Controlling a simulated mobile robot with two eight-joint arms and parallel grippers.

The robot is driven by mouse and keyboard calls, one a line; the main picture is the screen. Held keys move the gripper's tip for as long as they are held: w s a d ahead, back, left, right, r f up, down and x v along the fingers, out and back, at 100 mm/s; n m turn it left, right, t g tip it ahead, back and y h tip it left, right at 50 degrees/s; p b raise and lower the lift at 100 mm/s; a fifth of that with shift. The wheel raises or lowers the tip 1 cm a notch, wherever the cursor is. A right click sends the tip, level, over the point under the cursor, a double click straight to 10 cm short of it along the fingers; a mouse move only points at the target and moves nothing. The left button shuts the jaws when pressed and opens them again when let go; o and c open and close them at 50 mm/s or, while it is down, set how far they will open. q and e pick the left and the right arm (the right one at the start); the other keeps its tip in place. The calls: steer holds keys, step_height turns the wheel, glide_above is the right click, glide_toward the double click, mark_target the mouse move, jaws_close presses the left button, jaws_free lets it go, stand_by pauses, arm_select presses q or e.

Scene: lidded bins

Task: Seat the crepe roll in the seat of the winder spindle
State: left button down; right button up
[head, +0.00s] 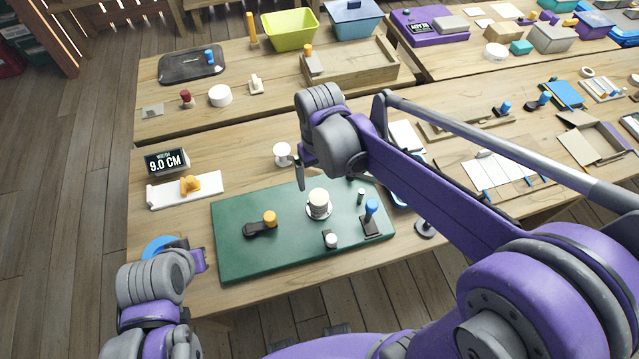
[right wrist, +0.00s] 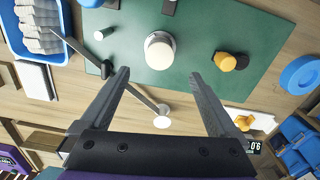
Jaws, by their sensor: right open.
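A cream, roll-shaped cylinder, which I take for the crepe roll (head: 318,203), stands upright on a round pale flange on the green board (head: 240,262). In the right wrist view the roll (right wrist: 159,52) shows its pale top, beyond the fingertips and apart from them. I take the flange below it for the winder spindle's base; the roll hides the seat, so I cannot tell how it sits. My right gripper (right wrist: 160,74) is open and empty, above the board's far edge. My left gripper (head: 198,260) is at the board's left edge, its jaws unclear.
An orange knob (head: 269,218), a blue-topped post (head: 371,210) and a small white knob (head: 331,239) stand on the board. A "9.0 CM" display (head: 166,161) stands at left. My right arm covers the table's right middle.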

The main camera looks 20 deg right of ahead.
steer(key=s+d+m+t, duration=0.1)
steer(key=s+d+t, duration=0.5)
steer(key=s, duration=0.5)
steer(key=shift+s+d+m, duration=0.25)
steer(key=shift+d+m, duration=0.05)
steer(key=shift+m, duration=0.1)
